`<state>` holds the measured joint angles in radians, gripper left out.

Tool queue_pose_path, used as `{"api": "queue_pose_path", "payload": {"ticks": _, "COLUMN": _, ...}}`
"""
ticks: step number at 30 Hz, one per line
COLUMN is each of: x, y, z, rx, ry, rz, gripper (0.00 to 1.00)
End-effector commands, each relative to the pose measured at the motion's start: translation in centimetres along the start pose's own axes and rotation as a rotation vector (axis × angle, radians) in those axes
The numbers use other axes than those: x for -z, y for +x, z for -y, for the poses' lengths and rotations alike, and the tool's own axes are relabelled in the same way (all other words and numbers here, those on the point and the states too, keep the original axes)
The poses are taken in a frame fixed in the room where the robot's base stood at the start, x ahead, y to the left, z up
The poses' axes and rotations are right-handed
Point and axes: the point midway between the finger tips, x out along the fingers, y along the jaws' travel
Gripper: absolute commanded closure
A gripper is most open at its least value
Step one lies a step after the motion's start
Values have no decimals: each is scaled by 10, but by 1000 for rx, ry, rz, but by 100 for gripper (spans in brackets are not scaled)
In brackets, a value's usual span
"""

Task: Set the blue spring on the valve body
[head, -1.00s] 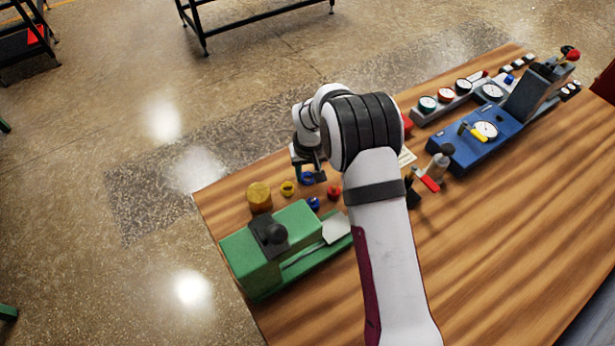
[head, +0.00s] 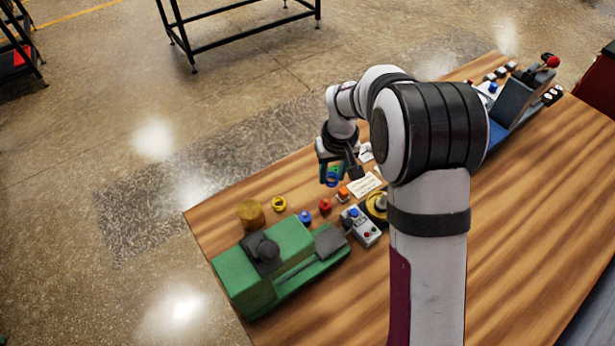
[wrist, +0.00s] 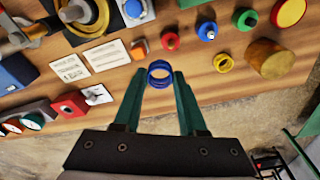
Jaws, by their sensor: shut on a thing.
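My gripper (wrist: 160,79) is shut on the blue spring (wrist: 160,70), an open coil between the green fingertips in the wrist view. In the head view my gripper (head: 332,172) holds the spring (head: 333,180) over the bench, behind the small coloured parts. I cannot tell surely which part is the valve body; a round gold and dark piece (wrist: 92,14) at the upper left of the wrist view may be it. In the head view that piece (head: 375,207) is partly hidden by my arm.
A yellow ring (head: 279,204), a brass cylinder (head: 251,214), a blue knob (head: 305,217) and a red knob (head: 325,206) stand on the wooden bench. A green machine (head: 265,265) is at the front left. Printed cards (wrist: 104,55) lie near the gripper.

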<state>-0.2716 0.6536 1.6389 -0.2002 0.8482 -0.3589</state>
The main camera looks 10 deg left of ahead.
Motion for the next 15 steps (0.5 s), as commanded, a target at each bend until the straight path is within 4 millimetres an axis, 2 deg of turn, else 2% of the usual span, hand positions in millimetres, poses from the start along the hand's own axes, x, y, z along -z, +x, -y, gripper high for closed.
{"api": "queue_pose_path", "payload": {"ticks": 3, "x": -9, "y": -15, "z": -19, "rx": -1, "ry": 3, "rz": -1, "gripper": 100}}
{"api": "queue_pose_path", "payload": {"ticks": 7, "x": -17, "y": -23, "z": -40, "rx": -1, "ry": 5, "rz": 0, "gripper": 100}}
{"api": "queue_pose_path", "payload": {"ticks": 12, "x": -38, "y": -31, "z": -87, "rx": 0, "ry": 7, "rz": 0, "gripper": 100}}
{"api": "queue_pose_path", "payload": {"ticks": 15, "x": -49, "y": -34, "z": -108, "rx": -1, "ry": 4, "rz": 0, "gripper": 100}}
